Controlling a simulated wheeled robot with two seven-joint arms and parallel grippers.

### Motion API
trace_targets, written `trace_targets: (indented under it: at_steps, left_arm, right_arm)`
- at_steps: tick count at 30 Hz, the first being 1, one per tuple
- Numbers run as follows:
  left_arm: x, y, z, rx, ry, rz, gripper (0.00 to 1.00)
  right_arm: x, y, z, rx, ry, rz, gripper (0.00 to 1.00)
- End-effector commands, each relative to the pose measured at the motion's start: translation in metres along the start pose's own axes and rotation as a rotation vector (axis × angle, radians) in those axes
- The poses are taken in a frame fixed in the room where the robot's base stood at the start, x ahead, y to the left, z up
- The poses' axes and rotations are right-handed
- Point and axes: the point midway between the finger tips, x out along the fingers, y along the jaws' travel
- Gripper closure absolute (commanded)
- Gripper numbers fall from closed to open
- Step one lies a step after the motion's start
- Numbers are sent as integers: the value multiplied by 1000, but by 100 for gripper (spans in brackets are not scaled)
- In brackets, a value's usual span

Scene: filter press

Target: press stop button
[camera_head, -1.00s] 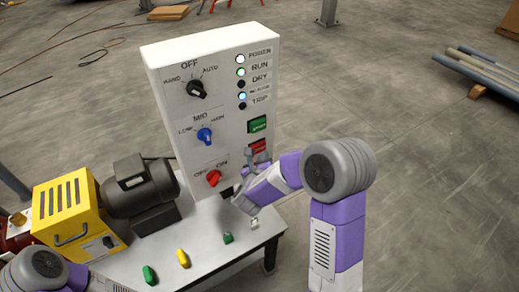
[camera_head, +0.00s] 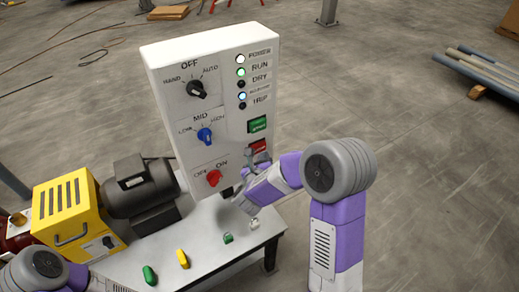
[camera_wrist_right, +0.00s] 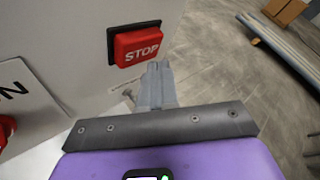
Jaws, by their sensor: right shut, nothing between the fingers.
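The red stop button (camera_head: 259,146) sits low on the right side of the white control panel (camera_head: 220,160), below the green start button (camera_head: 257,124). In the right wrist view the stop button (camera_wrist_right: 137,45) shows its STOP lettering clearly. My right gripper (camera_wrist_right: 158,70) is shut and empty. Its fingertips are close to the lower right of the button in that view; I cannot tell whether they touch it. In the head view my right gripper (camera_head: 252,158) covers part of the button's lower side. My left gripper is not in view; only part of that arm shows at lower left.
The panel also carries a black knob (camera_head: 197,88), a blue knob (camera_head: 205,135), a red knob (camera_head: 214,178) and indicator lamps. A yellow unit (camera_head: 65,212) and a dark motor (camera_head: 140,188) stand on the table (camera_head: 205,245).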

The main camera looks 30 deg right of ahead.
Motion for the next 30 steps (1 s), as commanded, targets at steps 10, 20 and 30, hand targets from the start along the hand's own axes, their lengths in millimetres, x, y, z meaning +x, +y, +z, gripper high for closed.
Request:
trace_targets:
  at_steps: [10, 20, 30]
  left_arm:
    - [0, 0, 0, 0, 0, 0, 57]
    - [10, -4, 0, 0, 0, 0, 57]
    - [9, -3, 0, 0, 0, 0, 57]
  right_arm:
    - [0, 0, 0, 0, 0, 0, 100]
    - [6, 5, 3, 2, 0, 0, 100]
    - [6, 4, 5, 0, 0, 0, 100]
